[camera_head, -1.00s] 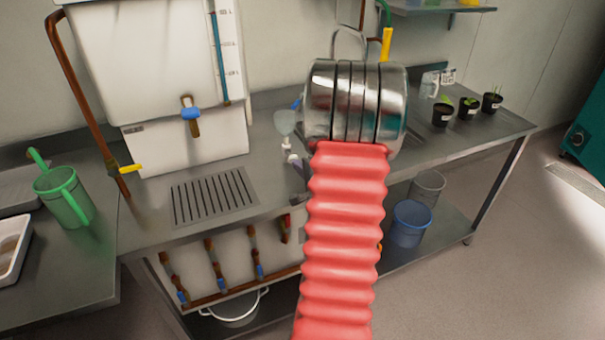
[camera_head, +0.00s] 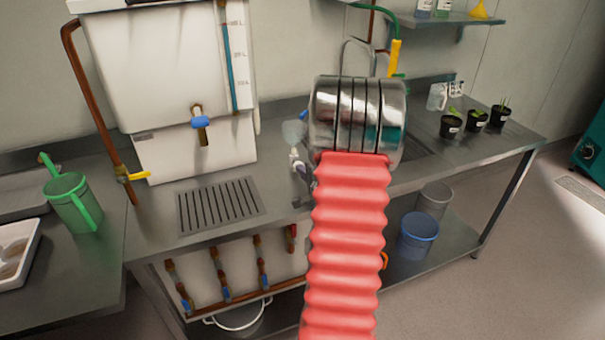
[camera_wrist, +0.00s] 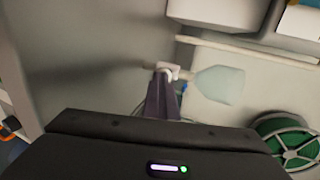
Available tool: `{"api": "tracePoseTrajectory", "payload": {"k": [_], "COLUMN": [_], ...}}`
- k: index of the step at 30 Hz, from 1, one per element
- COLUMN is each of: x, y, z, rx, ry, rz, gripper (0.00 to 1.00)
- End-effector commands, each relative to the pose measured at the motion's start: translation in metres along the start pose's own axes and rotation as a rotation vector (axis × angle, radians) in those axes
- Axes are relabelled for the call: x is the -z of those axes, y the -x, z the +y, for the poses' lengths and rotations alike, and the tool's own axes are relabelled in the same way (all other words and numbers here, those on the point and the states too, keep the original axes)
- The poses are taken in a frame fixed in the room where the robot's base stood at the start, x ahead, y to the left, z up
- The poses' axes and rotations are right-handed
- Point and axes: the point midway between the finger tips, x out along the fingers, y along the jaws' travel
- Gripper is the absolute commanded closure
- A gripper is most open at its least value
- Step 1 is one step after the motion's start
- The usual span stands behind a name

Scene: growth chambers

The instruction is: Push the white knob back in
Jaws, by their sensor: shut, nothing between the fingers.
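My gripper (camera_wrist: 162,92) is shut and empty in the wrist view, its dark fingers pointing up the picture. A small white piece (camera_wrist: 172,69) shows right at the fingertips, beside a pale translucent bulb-shaped part (camera_wrist: 220,84). I cannot tell whether this piece is the white knob, or whether the fingers touch it. In the head view the gripper (camera_head: 303,180) is small and partly hidden behind my arm, with the pale part (camera_head: 293,131) just above it. No other white knob can be made out.
A white tank (camera_head: 165,75) with a blue-handled tap (camera_head: 200,122) stands on the steel bench left of my arm. A drain grate (camera_head: 220,205) lies before it. A green jug (camera_head: 72,203) stands further left, potted seedlings (camera_head: 475,119) at right. Pipes with valves (camera_head: 222,272) run below.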

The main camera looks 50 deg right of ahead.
Motion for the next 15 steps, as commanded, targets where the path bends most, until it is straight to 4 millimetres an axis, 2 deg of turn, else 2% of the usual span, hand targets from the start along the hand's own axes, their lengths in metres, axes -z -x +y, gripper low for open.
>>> {"api": "tracePoseTrajectory", "payload": {"k": [8,15], "x": [-0.001,-0.008], "y": [0.002,0.025], "z": [-0.001,0.007], "rx": [0.005,0.003], "ry": [0.002,0.001], "rz": [0.000,-0.003], "gripper": [1.00,1.00]}}
